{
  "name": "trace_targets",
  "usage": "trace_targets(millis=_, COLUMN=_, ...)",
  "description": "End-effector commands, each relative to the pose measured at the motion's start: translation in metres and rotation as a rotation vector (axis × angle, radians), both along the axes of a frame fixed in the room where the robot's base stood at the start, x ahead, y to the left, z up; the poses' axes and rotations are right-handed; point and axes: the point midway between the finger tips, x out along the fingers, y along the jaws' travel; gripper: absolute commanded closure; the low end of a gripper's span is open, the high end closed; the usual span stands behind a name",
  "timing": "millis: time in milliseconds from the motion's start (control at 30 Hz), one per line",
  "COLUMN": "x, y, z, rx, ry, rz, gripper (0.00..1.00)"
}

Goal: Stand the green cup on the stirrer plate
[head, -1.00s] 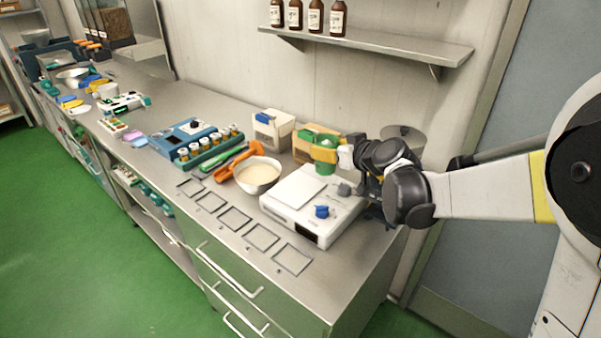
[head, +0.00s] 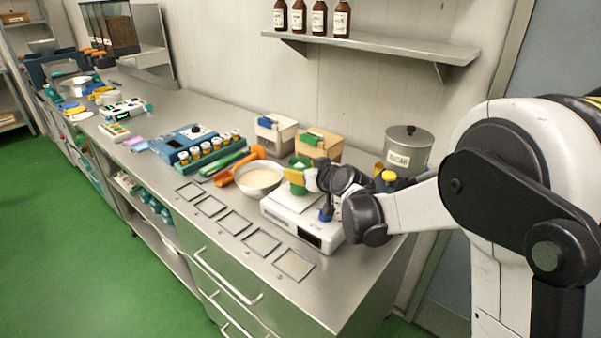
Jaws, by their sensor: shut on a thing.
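The green cup (head: 301,188) is upright over the back part of the white stirrer plate (head: 284,203). My gripper (head: 296,176) is shut on the cup, with its yellow fingers around the cup's side. The fingers hide the cup's middle. I cannot tell whether the cup's base touches the plate's top or is slightly above it.
A bowl of pale contents (head: 259,178) stands just left of the plate. Tubs (head: 320,146) and a lidded sugar pot (head: 408,149) stand behind. Square frames (head: 262,243) lie along the bench's front. A shelf with brown bottles (head: 318,20) is above.

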Motion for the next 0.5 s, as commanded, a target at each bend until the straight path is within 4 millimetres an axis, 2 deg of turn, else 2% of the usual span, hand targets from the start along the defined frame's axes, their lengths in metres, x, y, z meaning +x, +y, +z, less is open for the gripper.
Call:
trace_targets(millis=167, x=0.0, y=-0.0001, z=-0.0038, rx=0.0, ry=0.0, rz=0.0, gripper=0.88)
trace_targets(millis=200, x=0.0, y=-0.0001, z=-0.0032, rx=0.0, ry=0.0, rz=0.0, gripper=0.4)
trace_targets(millis=233, x=-0.0001, y=-0.0001, z=-0.0029, rx=0.0, ry=0.0, rz=0.0, gripper=0.3)
trace_targets(millis=267, x=-0.0001, y=0.0, z=-0.0028, rx=0.0, ry=0.0, rz=0.0, gripper=0.28)
trace_targets(millis=500, x=-0.0002, y=-0.0001, z=-0.0025, rx=0.0, ry=0.0, rz=0.0, gripper=0.28)
